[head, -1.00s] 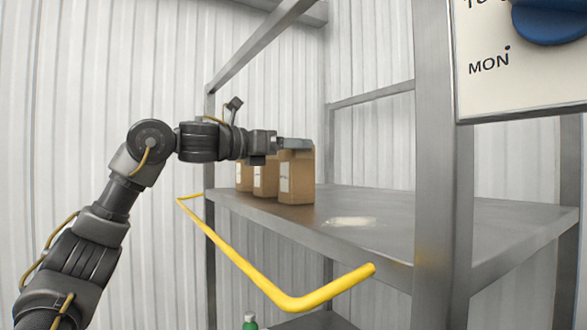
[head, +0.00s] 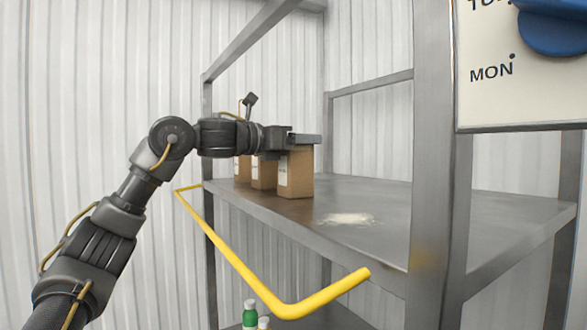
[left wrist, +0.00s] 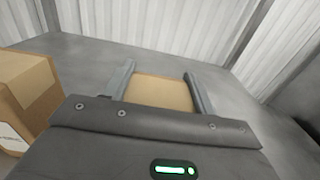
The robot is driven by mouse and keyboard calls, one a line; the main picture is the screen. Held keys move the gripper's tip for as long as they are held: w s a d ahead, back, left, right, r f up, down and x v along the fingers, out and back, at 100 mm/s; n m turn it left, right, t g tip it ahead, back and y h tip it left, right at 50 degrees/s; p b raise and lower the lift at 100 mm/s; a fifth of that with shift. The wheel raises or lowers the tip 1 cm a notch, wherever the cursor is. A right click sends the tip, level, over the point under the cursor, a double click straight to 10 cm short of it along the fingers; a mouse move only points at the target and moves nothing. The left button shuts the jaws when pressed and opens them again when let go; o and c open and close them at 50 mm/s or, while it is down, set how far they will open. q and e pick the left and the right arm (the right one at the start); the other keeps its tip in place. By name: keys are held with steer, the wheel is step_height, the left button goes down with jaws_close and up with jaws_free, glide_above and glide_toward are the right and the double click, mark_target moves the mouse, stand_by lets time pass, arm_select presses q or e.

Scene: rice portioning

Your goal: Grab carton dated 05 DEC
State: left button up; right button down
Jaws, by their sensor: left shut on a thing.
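Three brown cartons stand in a row on the metal shelf: the nearest carton (head: 300,177), a middle carton (head: 263,174) and a far carton (head: 242,168). Each has a white label on its left-facing side, but the dates are too small to read. My left gripper (head: 306,138) is at the top of the nearest carton. In the left wrist view its fingers (left wrist: 159,76) lie on both sides of the carton top (left wrist: 160,92), shut on it. The carton appears upright on the shelf. A neighbouring carton (left wrist: 30,85) shows at the left there. My right gripper is out of view.
The shelf (head: 390,215) has a pale spill (head: 346,218) right of the cartons. A yellow rail (head: 240,262) runs along its front. A grey post (head: 440,190) and a sign with a blue knob (head: 550,30) stand at right.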

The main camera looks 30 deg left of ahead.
arm_select(q)
steer(key=shift+c, duration=1)
